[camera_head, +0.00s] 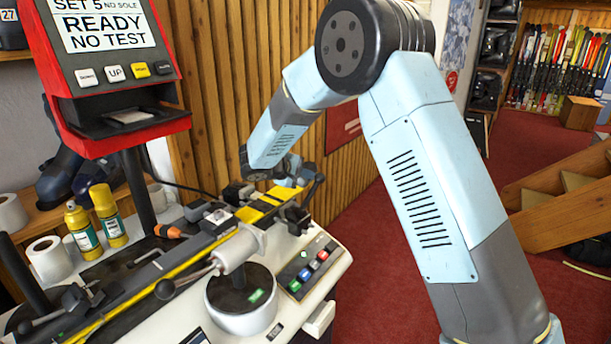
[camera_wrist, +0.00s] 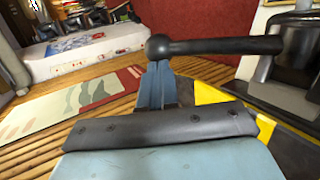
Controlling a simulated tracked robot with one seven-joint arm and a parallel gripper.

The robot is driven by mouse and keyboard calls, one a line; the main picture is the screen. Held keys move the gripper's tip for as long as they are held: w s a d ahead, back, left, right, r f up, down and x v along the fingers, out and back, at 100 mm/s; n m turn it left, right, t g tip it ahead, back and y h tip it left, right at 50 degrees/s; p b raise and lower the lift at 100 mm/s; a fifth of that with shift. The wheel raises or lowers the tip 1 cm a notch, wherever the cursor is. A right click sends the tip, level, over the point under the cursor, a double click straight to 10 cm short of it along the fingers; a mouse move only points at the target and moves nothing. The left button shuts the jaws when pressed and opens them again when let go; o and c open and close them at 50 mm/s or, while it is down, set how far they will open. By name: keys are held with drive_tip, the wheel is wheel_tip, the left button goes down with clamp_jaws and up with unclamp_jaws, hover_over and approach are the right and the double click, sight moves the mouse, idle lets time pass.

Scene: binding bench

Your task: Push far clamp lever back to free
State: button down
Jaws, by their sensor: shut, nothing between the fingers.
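The far clamp lever (camera_wrist: 225,46) is a dark bar with a round knob at its left end, lying nearly level across the wrist view. In the head view it appears as a dark rod (camera_head: 313,189) at the far end of the bench. My gripper (camera_wrist: 156,78) is shut and empty, with its light blue fingers just under the knob in the wrist picture. I cannot tell whether they touch it. In the head view my gripper (camera_head: 290,182) is small and partly hidden by the arm and clamp parts.
A nearer lever with a ball end (camera_head: 188,281) joins a grey cylinder above a round white base (camera_head: 243,305). A red display stand (camera_head: 105,70) and yellow bottles (camera_head: 108,215) stand at left. The slatted wall (camera_head: 245,100) is close behind.

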drive_tip(key=r+v, duration=0.1)
drive_tip(key=v, duration=1.2)
drive_tip(key=shift+r, duration=0.25)
drive_tip(key=s+d+r+m+g+y, duration=0.1)
drive_tip(key=s+d+r+m+g, duration=0.15)
drive_tip(key=d, duration=0.65)
drive_tip(key=s+d+r+m+g+y, duration=0.1)
drive_tip(key=s+d+r, duration=0.3)
drive_tip(key=d, duration=0.4)
drive_tip(key=s+d+r+m+g, duration=0.1)
drive_tip(key=s+d+r+g, duration=0.15)
drive_tip(key=d, duration=0.65)
drive_tip(key=s+d+m+t+y, duration=0.1)
drive_tip(key=s+d+m+y, duration=0.2)
drive_tip(key=s+d, duration=0.3)
drive_tip(key=s+d+m+t+y, duration=0.1)
drive_tip(key=s+d+m+y, duration=0.2)
drive_tip(key=s, duration=1.4)
drive_tip(key=shift+s+d, duration=0.25)
drive_tip(key=shift+d, duration=1.3)
